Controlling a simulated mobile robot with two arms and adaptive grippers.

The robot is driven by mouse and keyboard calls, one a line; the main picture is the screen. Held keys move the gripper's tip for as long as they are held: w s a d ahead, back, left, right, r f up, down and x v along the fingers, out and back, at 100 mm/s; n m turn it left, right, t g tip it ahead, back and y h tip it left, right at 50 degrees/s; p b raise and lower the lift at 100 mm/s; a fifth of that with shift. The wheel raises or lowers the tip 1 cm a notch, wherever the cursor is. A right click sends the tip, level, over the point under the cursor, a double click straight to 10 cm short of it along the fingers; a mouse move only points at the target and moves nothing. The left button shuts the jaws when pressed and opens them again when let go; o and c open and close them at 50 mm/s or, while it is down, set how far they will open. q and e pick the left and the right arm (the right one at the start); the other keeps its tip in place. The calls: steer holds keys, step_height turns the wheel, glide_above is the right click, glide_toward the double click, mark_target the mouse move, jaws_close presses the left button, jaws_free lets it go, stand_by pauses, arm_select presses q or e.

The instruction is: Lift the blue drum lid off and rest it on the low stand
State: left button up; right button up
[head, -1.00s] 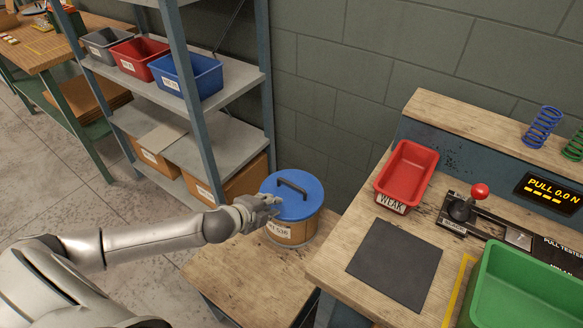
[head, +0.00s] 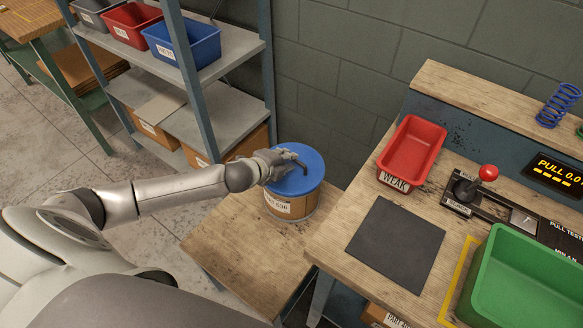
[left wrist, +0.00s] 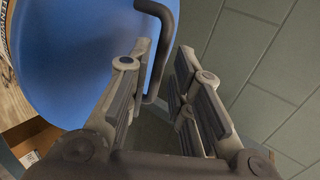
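The blue drum lid (head: 308,180) sits flat on the tan drum (head: 290,205) and has a black bar handle (head: 296,158). My left gripper (head: 285,160) is over the lid at its handle. In the left wrist view my left gripper (left wrist: 164,50) is open, with part of the handle (left wrist: 163,70) between its fingers; I cannot tell whether they touch it. The blue lid (left wrist: 85,50) fills the left of that view. The drum stands on a low wooden surface (head: 225,235), bare in front; I cannot tell if this is the low stand. My right gripper is out of view.
The workbench at right holds a red WEAK bin (head: 412,150), a dark mat (head: 395,243), a green bin (head: 520,285) and a pull tester with a red knob (head: 488,172). A shelf with bins (head: 188,45) stands behind my left arm. The wall is close behind the drum.

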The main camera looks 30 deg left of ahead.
arm_select(q)
steer(key=shift+x, duration=1.8)
steer(key=shift+s, duration=0.1)
jaws_close()
steer(key=shift+a, duration=0.1)
